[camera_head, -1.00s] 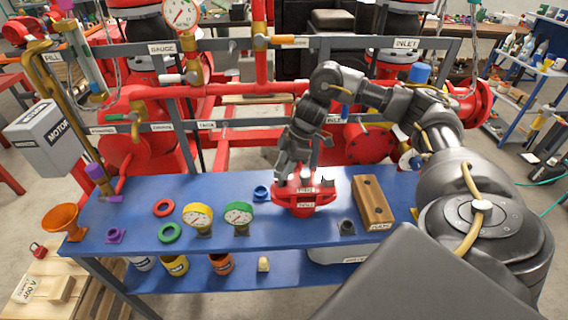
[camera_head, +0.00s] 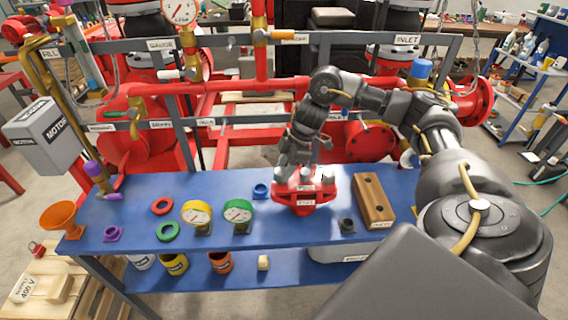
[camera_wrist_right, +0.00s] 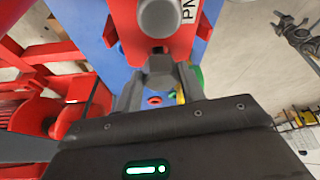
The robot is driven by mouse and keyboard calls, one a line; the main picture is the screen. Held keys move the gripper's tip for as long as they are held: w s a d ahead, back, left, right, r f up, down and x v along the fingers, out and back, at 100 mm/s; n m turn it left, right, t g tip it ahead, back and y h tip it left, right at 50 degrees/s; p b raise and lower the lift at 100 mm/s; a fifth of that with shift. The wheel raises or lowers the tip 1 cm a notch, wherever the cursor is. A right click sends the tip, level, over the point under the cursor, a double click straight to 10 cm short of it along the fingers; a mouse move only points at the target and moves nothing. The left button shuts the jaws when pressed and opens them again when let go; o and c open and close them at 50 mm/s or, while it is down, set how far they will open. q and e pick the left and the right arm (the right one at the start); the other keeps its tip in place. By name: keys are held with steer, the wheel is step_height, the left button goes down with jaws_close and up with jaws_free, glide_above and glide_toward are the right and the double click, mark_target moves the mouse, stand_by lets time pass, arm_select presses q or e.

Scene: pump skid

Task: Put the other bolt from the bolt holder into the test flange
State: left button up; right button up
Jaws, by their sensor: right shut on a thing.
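The red test flange (camera_head: 304,197) stands on the blue table, right of its middle. My right gripper (camera_head: 288,166) is over its rear left part, pointing down. In the right wrist view the gripper (camera_wrist_right: 160,88) is shut on a grey hex-headed bolt (camera_wrist_right: 159,68), close over the red flange (camera_wrist_right: 125,22). Whether its shank is in a hole is hidden. Another grey bolt head (camera_wrist_right: 159,17) shows on the flange beyond it. The wooden bolt holder (camera_head: 373,200) lies right of the flange, with two dark holes and no bolt visible. My left gripper is not in view.
Left of the flange are a green gauge (camera_head: 238,212), a yellow gauge (camera_head: 196,214) and a small blue fitting (camera_head: 261,190). A dark fitting (camera_head: 346,225) sits in front of the holder. The pump skid's red pipes (camera_head: 240,88) stand behind the table.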

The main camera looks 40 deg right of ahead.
steer(key=shift+f+b, duration=0.35)
steer(key=shift+f, duration=0.45)
steer(key=o, duration=1.1)
steer(key=v, duration=0.3)
steer(key=shift+w+b, duration=0.1)
steer(key=shift+b, duration=0.25)
steer(key=p+v, duration=0.2)
steer(key=v, duration=0.6)
steer(key=shift+a, duration=0.15)
